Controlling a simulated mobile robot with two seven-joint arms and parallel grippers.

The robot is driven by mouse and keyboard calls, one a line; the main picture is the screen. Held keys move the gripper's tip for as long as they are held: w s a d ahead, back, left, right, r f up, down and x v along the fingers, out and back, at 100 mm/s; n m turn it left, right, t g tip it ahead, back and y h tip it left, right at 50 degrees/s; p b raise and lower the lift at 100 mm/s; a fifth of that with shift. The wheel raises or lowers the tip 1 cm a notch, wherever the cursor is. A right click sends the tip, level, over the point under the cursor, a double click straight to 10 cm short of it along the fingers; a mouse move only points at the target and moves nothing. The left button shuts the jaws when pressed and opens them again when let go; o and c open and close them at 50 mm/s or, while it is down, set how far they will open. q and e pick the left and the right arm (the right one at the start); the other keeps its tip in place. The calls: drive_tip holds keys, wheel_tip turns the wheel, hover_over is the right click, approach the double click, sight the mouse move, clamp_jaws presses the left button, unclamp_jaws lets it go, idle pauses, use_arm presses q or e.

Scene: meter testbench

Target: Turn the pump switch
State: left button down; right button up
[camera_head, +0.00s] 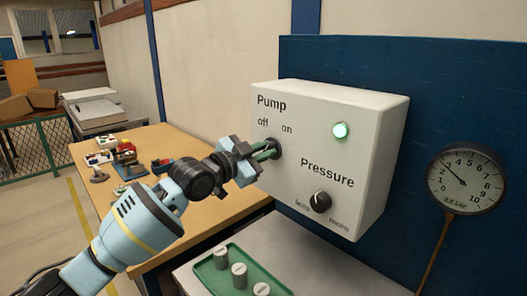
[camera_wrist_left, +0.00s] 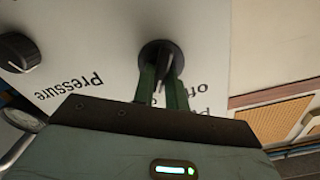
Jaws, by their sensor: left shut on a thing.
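The white control box (camera_head: 340,110) is mounted on a blue panel. Its black pump switch (camera_head: 275,147) sits under the "off" and "on" labels. My left gripper (camera_head: 266,152) reaches it from the left and is shut on the switch. In the left wrist view, the green fingers of the left gripper (camera_wrist_left: 162,88) straddle the knob of the pump switch (camera_wrist_left: 161,55). The fingers partly hide the switch. A green lamp (camera_head: 341,130) on the box is lit. My right gripper is in neither view.
The pressure knob (camera_head: 320,201) is lower on the box; it also shows in the wrist view (camera_wrist_left: 18,50). A gauge (camera_head: 466,178) hangs at right. A green tray (camera_head: 222,284) with grey cylinders stands below. A wooden table (camera_head: 190,146) holds small parts.

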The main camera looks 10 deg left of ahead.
use_arm(q)
drive_tip(key=c, duration=1.4)
unclamp_jaws()
drive_tip(key=shift+c, duration=0.2)
drive_tip(key=shift+s, duration=0.1)
drive_tip(key=shift+s+a, duration=0.2)
drive_tip(key=v, duration=0.7)
drive_tip(key=shift+s, duration=0.1)
